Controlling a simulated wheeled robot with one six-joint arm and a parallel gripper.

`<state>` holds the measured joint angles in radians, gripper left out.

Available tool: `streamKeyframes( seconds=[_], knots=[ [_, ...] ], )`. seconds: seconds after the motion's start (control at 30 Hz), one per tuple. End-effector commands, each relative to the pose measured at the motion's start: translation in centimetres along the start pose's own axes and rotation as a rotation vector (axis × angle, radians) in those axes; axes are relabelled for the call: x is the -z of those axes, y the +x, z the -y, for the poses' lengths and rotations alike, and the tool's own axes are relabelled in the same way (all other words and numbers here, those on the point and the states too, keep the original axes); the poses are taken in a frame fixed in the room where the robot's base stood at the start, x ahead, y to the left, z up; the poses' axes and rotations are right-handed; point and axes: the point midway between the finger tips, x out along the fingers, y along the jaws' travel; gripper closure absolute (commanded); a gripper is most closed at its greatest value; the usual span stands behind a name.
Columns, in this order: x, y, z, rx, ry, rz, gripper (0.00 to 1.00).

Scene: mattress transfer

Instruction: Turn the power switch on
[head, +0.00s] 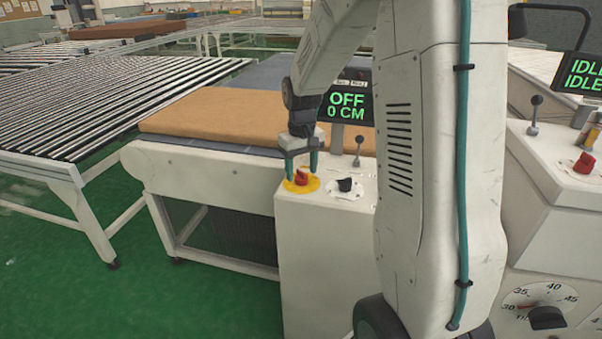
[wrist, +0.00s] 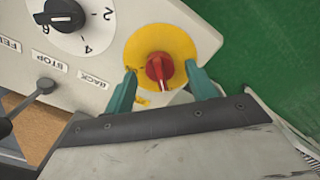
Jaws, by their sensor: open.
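The power switch is a red rotary knob (head: 301,177) on a round yellow plate (head: 289,186), on top of the white control box (head: 300,222). In the wrist view the red knob (wrist: 159,68) sits in the middle of the yellow plate (wrist: 150,38). My gripper (head: 302,172) points down over the knob, with its teal fingers apart on either side of it. In the wrist view the open fingers (wrist: 160,84) stand left and right of the knob, with gaps showing. The display (head: 347,107) behind reads "OFF" and "0 CM".
A black dial (head: 347,185) is right of the red knob, with a lever (head: 358,150) behind it. The lever (wrist: 27,105) is near labels FEED, STOP and BACK. A brown mattress (head: 215,118) lies behind the box. A roller conveyor (head: 90,105) stands left. Another control box (head: 562,160) is right.

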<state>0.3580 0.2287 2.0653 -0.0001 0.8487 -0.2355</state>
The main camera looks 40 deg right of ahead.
Motion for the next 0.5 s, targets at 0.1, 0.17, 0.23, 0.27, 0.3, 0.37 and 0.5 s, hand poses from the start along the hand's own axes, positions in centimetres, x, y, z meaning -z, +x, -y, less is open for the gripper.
streamKeyframes(
  seconds=[0.1, 0.17, 0.23, 0.27, 0.3, 0.37, 0.5],
  knots=[
    [0.0, 1.1, 0.0, 0.000, 0.000, 0.001, 0.44],
    [0.0, 1.4, 0.0, 0.000, 0.001, 0.000, 0.44],
    [0.0, 1.6, 0.0, 0.000, 0.001, -0.001, 0.44],
    [0.0, 1.6, 0.0, 0.000, 0.001, -0.001, 0.44],
    [0.0, 1.6, 0.0, 0.000, 0.001, -0.001, 0.44],
    [0.0, 1.6, 0.0, 0.000, 0.001, -0.002, 0.44],
    [0.0, 1.6, 0.0, 0.000, 0.000, -0.001, 0.60]
  ],
)
